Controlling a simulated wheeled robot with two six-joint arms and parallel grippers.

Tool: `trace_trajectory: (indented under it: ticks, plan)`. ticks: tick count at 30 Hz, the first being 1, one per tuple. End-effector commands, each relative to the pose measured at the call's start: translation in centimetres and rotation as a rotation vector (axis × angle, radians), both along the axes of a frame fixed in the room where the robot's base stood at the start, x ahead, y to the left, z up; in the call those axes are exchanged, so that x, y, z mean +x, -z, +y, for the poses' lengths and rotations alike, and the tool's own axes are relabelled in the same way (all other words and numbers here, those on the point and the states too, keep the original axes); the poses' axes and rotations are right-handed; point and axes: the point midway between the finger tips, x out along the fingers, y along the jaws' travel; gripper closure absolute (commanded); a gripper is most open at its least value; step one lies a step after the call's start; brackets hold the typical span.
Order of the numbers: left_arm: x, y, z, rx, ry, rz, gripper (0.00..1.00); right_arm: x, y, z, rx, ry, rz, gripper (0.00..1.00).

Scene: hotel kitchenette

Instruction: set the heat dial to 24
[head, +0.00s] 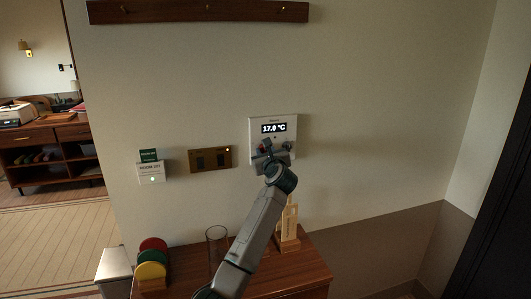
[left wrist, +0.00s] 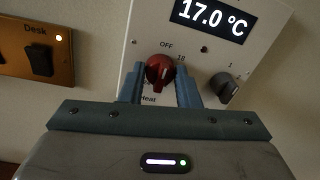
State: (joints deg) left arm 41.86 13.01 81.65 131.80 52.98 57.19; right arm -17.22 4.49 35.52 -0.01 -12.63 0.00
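The white thermostat panel (head: 286,122) is on the wall, and its display (left wrist: 212,16) reads 17.0 °C. The red heat dial (left wrist: 160,71) sits below it, with "OFF" above, "18" at its upper right and "Heat" below, partly hidden. My left gripper (head: 268,153) is in front of the panel's lower part. In the left wrist view, its two blue fingers (left wrist: 160,85) stand on either side of the red dial, with a narrow gap showing. Whether either finger touches the dial is hard to tell. My right gripper is not in view.
A grey knob (left wrist: 223,86) is on the same panel, right of the fingers. A brass switch plate (head: 210,159) and a card holder (head: 151,173) are left of the panel. Below stands a wooden cabinet (head: 310,272) with a glass (head: 216,245) and coloured discs (head: 152,253).

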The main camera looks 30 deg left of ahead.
Motion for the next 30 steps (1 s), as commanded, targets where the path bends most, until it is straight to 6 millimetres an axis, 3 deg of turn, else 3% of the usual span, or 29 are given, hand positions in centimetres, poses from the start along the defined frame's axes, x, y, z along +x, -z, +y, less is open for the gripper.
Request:
trace_trajectory:
  ticks: [1, 3, 14, 30]
  plan:
    - [0.0, 0.0, 0.0, 0.0, 0.0, 0.0, 0.84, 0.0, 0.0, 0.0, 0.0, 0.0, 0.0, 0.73]
    - [0.0, 0.0, 0.0, 0.0, 0.0, 0.0, 0.94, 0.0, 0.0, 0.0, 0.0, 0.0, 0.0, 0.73]
    - [0.0, -0.2, 0.0, 0.038, 0.001, 0.046, 0.93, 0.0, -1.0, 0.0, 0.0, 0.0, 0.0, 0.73]
    - [0.1, -0.6, -0.2, 0.323, 0.002, 0.382, 0.93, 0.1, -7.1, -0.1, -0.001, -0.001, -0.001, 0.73]
